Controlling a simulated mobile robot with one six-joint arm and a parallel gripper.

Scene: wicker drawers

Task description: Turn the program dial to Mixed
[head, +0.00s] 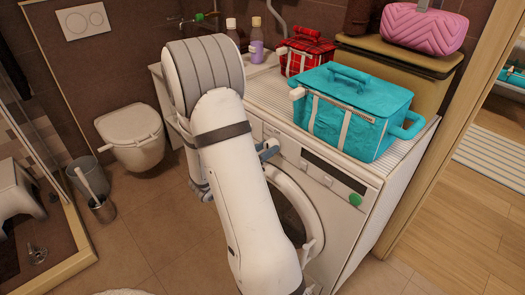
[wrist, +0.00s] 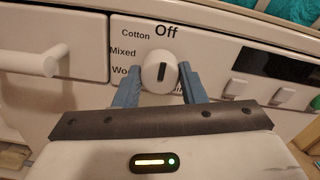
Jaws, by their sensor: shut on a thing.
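The white round program dial (wrist: 153,76) is on the washing machine's front panel in the wrist view. Its dark pointer mark stands nearly upright, toward the Off label (wrist: 166,30). The Mixed label (wrist: 122,51) is to the dial's upper left, between Cotton above and a partly hidden "Wo..." below. My gripper (wrist: 158,82) is shut on the dial, one blue finger on each side. In the head view my gripper (head: 268,150) is at the panel of the washing machine (head: 352,232), and I cannot make out the dial there.
A turquoise bag (head: 358,112) and a red plaid bag (head: 305,50) stand on top of the machine. A white drawer handle (wrist: 42,63) sticks out left of the dial. Square buttons (wrist: 236,88) and a dark display are to the right. A toilet (head: 133,138) stands at left.

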